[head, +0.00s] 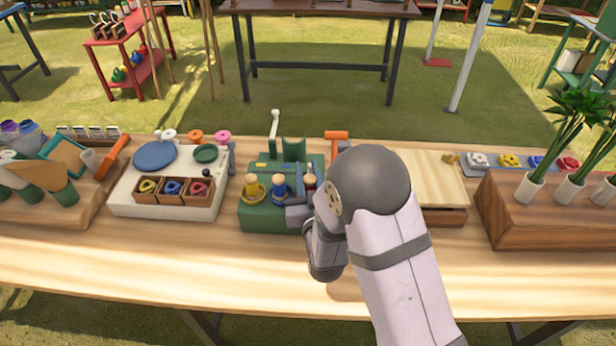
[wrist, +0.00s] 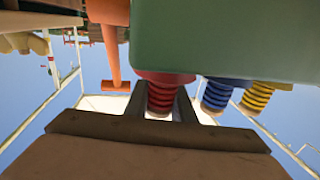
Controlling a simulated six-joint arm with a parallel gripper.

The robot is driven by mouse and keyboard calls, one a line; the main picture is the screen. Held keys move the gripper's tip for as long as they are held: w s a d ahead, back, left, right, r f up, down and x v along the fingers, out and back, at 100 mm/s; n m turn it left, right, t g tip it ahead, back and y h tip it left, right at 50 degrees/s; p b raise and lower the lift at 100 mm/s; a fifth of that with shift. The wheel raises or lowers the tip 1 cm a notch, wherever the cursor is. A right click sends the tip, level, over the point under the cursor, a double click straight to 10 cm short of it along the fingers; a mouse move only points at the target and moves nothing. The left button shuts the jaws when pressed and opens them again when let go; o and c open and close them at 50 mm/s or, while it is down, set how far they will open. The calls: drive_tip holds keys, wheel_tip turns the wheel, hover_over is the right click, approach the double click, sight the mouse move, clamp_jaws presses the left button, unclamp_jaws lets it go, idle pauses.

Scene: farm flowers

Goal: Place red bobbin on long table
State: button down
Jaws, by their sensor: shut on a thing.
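The red bobbin (wrist: 160,95) shows in the wrist view between the two fingers of my gripper (wrist: 159,104), which is shut on it. Its red flange meets the green block (wrist: 220,40). In the head view my gripper (head: 300,205) is at the right front of the green block (head: 262,217), and my arm hides part of that side. Only the pale top of the red bobbin (head: 309,178) shows there. A yellow bobbin (head: 254,188) and a blue bobbin (head: 279,187) stand upright on the block. The long wooden table (head: 150,280) carries all this.
A white board (head: 125,195) with a blue disc and small boxes lies left of the block. An orange-handled tool (head: 336,135) stands behind my gripper. A wooden planter (head: 535,225) with plants is at the right. The table's front strip is clear at the left.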

wheel_tip(320, 180, up, 10)
idle(0.7)
drive_tip(key=s+a+r+n+y, duration=0.15)
drive_tip(key=s+r, duration=0.35)
drive_tip(key=r, duration=0.5)
drive_tip(key=s+d+f+m+h+p, duration=0.1)
drive_tip(key=d+f+m+h+p, duration=0.2)
drive_tip(key=d+f, duration=1.7)
wheel_tip(320, 180, down, 2)
drive_tip(key=h+p, duration=0.2)
drive_tip(key=p, duration=0.1)
drive_tip(key=shift+s+f+m, duration=0.15)
drive_tip(key=shift+f+m, duration=0.05)
drive_tip(key=shift+m, duration=0.15)
